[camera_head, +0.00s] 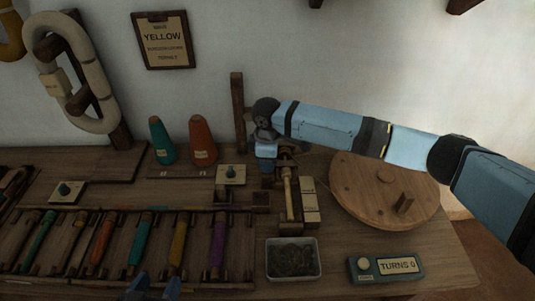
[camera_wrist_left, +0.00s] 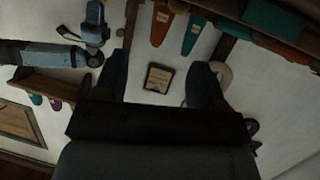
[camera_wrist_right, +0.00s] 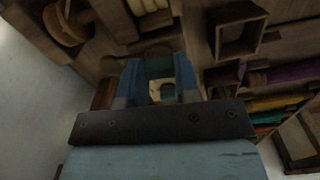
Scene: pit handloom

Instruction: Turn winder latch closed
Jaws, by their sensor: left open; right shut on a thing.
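The winder (camera_head: 290,198) stands on the bench, with a pale spindle along a dark wooden frame. My right gripper (camera_head: 268,163) reaches in from the right at the winder's far end and points down. It is shut on a small piece there, taken as the winder latch, which the fingers mostly hide in the head view. In the right wrist view, a teal piece over a pale plate (camera_wrist_right: 162,88) shows between the fingers. The latch's angle cannot be told. My left gripper (camera_head: 152,287) is open and empty at the bottom edge; its spread fingers show in the left wrist view (camera_wrist_left: 158,80).
A round wooden wheel (camera_head: 385,190) stands right of the winder under my right arm. A metal tray (camera_head: 293,259) and a "TURNS 0" counter (camera_head: 386,268) lie in front. A rack of coloured bobbins (camera_head: 120,245) fills the left; two cones (camera_head: 203,141) stand behind.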

